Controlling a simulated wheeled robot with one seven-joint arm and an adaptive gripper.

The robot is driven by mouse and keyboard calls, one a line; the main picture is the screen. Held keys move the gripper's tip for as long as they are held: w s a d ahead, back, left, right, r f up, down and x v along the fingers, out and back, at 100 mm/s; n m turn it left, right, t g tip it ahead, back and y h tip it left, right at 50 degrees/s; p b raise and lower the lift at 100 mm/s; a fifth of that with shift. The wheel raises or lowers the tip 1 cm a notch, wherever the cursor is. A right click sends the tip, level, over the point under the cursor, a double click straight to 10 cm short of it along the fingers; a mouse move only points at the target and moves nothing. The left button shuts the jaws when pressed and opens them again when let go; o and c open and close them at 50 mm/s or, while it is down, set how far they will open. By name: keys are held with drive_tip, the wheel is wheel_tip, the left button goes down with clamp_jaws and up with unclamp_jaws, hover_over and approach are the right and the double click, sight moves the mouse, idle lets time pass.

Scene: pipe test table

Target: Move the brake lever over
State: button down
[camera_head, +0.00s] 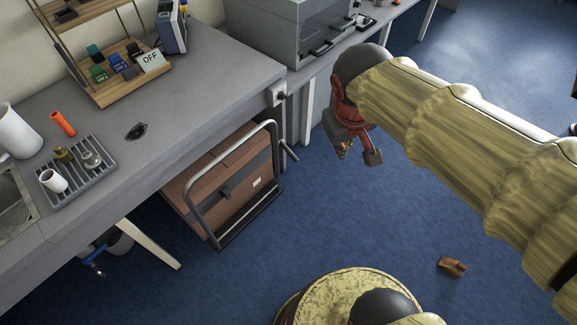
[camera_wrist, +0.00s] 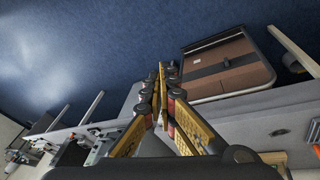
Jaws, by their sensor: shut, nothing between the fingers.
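A flat cart with brown boxes (camera_head: 222,182) and a grey tubular handle (camera_head: 235,140) stands partly under the grey bench. A short dark bar (camera_head: 289,150) sticks out beside the right end of the handle; I cannot tell for certain whether it is the brake lever. In the wrist view the cart's brown load (camera_wrist: 228,68) is at the upper right. My gripper (camera_head: 358,154) is over the blue floor, right of the cart and apart from it. It also shows in the wrist view (camera_wrist: 164,72), with its fingers together and empty.
The grey bench (camera_head: 215,95) carries a slotted rack (camera_head: 85,180), an orange cylinder (camera_head: 62,123) and a wooden shelf (camera_head: 125,85). A large grey machine (camera_head: 275,30) stands behind. A small brown block (camera_head: 452,267) lies on the open blue floor.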

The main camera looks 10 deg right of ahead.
drive_tip(key=w+f+n+g+h+b, duration=0.2)
drive_tip(key=w+f+n+h+b, duration=0.1)
drive_tip(key=w+f, duration=0.8)
drive_tip(key=n+t+h+b, duration=0.8)
drive_tip(key=n+t+b, duration=0.15)
drive_tip(key=n, duration=0.55)
approach(289, 151)
wheel_tip(289, 151, down, 9)
drive_tip(key=w+a, duration=0.1)
drive_tip(key=a, duration=0.1)
drive_tip(key=b+x, duration=0.4)
drive_tip(key=x, duration=0.6)
drive_tip(key=r, duration=0.1)
drive_tip(key=s+r, duration=0.1)
drive_tip(key=r, duration=0.1)
drive_tip(key=shift+s+d+r, duration=0.2)
drive_tip(key=shift+s+r, duration=0.1)
drive_tip(key=shift+s, duration=0.1)
drive_tip(key=shift+s+r+p, duration=0.1)
drive_tip(key=shift+p, duration=0.2)
